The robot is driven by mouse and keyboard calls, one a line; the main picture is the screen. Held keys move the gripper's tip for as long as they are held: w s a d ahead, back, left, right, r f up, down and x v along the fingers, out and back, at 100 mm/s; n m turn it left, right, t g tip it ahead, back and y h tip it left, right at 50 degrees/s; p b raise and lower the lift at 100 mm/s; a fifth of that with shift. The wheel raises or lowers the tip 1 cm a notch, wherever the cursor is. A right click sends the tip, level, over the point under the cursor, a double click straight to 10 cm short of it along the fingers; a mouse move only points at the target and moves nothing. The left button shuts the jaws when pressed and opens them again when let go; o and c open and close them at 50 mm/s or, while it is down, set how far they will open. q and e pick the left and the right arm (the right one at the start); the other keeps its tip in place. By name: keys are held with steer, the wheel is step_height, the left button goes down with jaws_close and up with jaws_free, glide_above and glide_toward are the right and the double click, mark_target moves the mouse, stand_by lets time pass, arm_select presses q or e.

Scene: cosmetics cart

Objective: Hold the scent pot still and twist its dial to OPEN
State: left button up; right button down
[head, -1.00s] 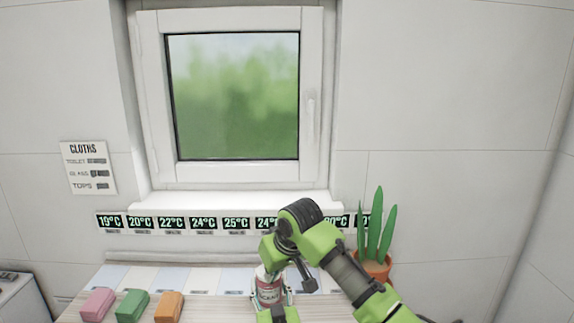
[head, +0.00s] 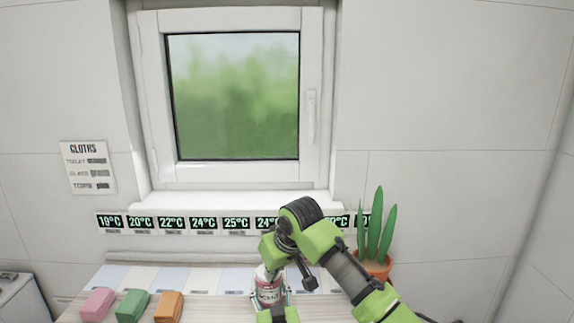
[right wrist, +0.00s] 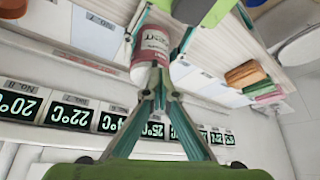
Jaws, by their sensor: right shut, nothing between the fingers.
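The scent pot (head: 268,291), white with a red-pink label, stands near the front of the worktop. In the right wrist view the pot (right wrist: 152,50) appears upside down. My left gripper (head: 271,300) comes from below, with one finger on each side of the pot's body, and looks closed around it. It also shows at the top of the right wrist view (right wrist: 162,32). My right gripper (right wrist: 160,93) is shut and empty, its fingertips together at the pot's top end. The dial's marking cannot be read.
Pink (head: 97,304), green (head: 132,305) and orange (head: 169,306) blocks lie at the left. A potted plant (head: 376,262) stands at the right. A row of temperature displays (head: 203,224) runs along the back under the window.

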steer(key=shift+w+d, duration=0.15)
steer(key=shift+d, duration=0.15)
steer(key=shift+w+d, duration=0.25)
steer(key=shift+d, duration=0.25)
steer(key=shift+w+d, duration=0.25)
steer(key=shift+d, duration=0.25)
steer(key=shift+w+d, duration=0.2)
steer(key=shift+w, duration=0.15)
steer(key=shift+s+d, duration=0.1)
glide_toward(279, 276)
steer(key=shift+w+a+r, duration=0.15)
steer(key=shift+w+r, duration=0.2)
steer(key=shift+r, duration=0.2)
steer(key=shift+w+a+r, duration=0.1)
steer(key=shift+w+r, duration=0.3)
steer(key=shift+r, duration=0.2)
